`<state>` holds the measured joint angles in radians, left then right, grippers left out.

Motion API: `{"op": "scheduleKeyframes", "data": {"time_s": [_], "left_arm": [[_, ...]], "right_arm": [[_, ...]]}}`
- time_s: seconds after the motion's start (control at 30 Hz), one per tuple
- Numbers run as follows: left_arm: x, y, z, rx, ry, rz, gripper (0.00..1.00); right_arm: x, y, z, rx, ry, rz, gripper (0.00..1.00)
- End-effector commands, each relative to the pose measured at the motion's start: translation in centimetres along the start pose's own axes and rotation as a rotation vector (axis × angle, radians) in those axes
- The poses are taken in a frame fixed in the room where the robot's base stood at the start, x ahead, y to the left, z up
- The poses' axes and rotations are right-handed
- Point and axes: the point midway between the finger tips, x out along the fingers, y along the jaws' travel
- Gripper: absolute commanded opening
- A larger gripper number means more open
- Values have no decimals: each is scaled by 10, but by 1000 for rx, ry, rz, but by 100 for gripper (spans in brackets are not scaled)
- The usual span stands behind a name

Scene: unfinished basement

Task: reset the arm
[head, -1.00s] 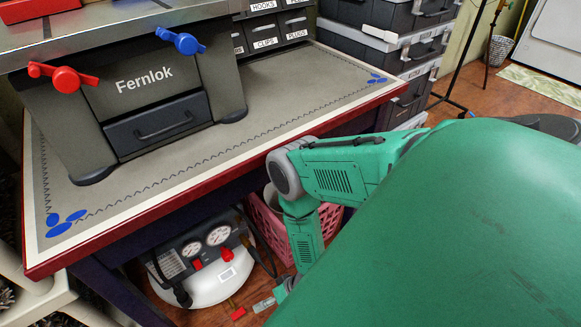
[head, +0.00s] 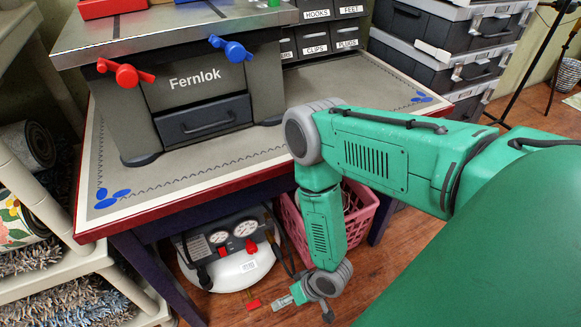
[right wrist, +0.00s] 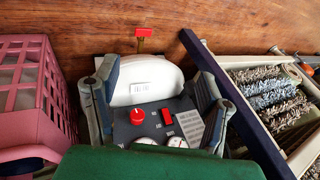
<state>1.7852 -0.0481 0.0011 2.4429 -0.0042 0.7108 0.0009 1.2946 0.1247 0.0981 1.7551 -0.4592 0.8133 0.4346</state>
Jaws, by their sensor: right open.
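My right arm (head: 375,150) is green with grey joints. It reaches in from the right over the table's front edge, bends at a grey elbow, and hangs down in front of the table. My right gripper (head: 316,298) is low near the floor, small and partly hidden in the head view. In the right wrist view its two fingers stand wide apart, and the gripper (right wrist: 152,92) is open with nothing held. The air compressor (right wrist: 145,85) shows beyond and between the fingers. My left gripper is not in view.
The table (head: 225,168) carries a grey Fernlok stand (head: 190,90) and labelled drawers (head: 318,40). Under it are the compressor (head: 240,268) and a pink crate (head: 358,215). Stacked toolboxes (head: 445,55) stand behind; a shelf (head: 70,265) is at left. Wooden floor is open at right.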

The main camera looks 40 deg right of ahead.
Motion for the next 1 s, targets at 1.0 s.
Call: {"op": "scheduleKeyframes", "data": {"time_s": [1.0], "left_arm": [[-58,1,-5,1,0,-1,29]], "right_arm": [[-263,-30,16,-270,-261,372,66]]}}
